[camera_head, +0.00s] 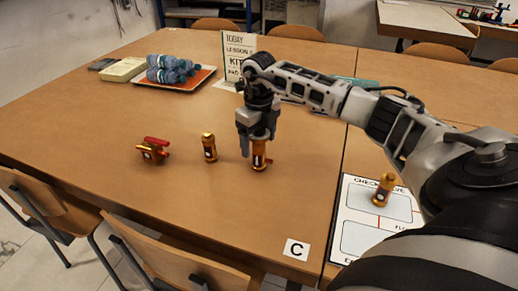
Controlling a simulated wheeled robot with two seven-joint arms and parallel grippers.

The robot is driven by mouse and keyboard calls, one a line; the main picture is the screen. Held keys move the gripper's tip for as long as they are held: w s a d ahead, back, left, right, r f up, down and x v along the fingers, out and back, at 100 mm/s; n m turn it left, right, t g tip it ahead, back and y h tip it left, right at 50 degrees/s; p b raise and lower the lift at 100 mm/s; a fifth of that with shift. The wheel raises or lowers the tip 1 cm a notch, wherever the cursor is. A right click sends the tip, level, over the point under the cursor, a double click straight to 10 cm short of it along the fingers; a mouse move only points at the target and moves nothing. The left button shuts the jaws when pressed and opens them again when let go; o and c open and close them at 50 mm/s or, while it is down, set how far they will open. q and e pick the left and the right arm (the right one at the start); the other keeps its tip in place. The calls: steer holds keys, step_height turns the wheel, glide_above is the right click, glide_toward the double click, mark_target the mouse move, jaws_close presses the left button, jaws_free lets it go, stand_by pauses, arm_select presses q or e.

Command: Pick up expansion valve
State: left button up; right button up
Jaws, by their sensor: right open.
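My right gripper (258,145) points down over a brass fitting with an orange-red body (260,158) that stands upright on the table. Its fingers are open at the top of this fitting, and they hide its upper part; whether they touch it I cannot tell. A slimmer upright brass fitting (209,148) stands just left of it. A brass valve with a red handle (153,150) sits farther left. No label shows which fitting is the expansion valve. My left gripper is not in view.
A printed mat (360,236) at the right holds another brass fitting (383,190). A red-orange tray (190,84) with blue bottles and a lesson sign (238,50) stand at the back. Chairs line the table's front edge. A card marked C (296,250) lies near the front.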

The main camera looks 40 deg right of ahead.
steer(key=shift+c, duration=0.4)
steer(key=c, duration=1.2)
steer(key=shift+o, duration=0.2)
steer(key=shift+r, duration=0.1)
